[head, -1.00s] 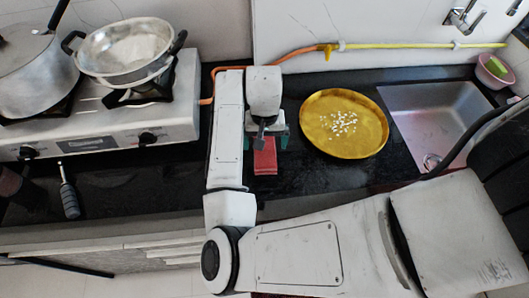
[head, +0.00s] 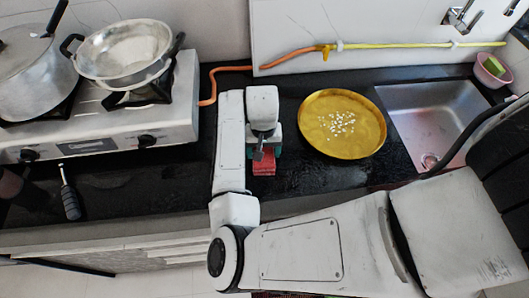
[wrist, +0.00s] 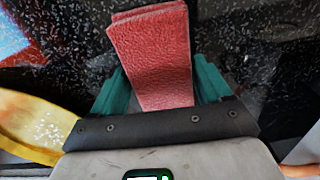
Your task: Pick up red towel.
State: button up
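The red towel (head: 264,163) is a folded block on the dark counter in the head view, just below my gripper. It also shows in the wrist view (wrist: 153,55), lying lengthwise between my two teal fingers. My gripper (head: 264,150) is over the towel; in the wrist view (wrist: 160,68) its fingers stand apart, one on each side of the towel. Gaps show beside the towel near the finger bases; contact at the tips is unclear. Part of the towel is hidden by my gripper in the head view.
A golden plate (head: 342,145) with white bits lies right of my gripper. The sink (head: 435,110) is farther right. A stove (head: 185,105) with pots stands left. An orange hose (head: 235,69) runs behind. A dark-handled tool (head: 70,200) lies on the front left of the counter.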

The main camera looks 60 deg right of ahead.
jog(key=shift+d, duration=0.15)
jog(key=c, duration=0.5)
jog(key=shift+r, duration=0.65)
jog(key=s+a+r, duration=0.1)
jog(key=r, duration=0.1)
jog(key=s+a+r, duration=0.1)
jog(key=r, duration=0.2)
jog(key=s+r+b, duration=0.1)
jog(key=r, duration=0.1)
jog(key=shift+s+a+r, duration=0.15)
jog(key=shift+s+a, duration=0.25)
jog(key=s+a+r+b, duration=0.1)
jog(key=s+a+r, duration=0.3)
jog(key=s, duration=0.3)
jog(key=shift+s+a+r+b, duration=0.25)
jog(key=shift+a+b, duration=0.1)
jog(key=shift+a, duration=0.5)
jog(key=o, duration=0.5)
jog(key=shift+c, duration=0.2)
jog(key=c, duration=0.3)
jog(key=shift+f, duration=0.1)
jog(key=shift+c, duration=0.2)
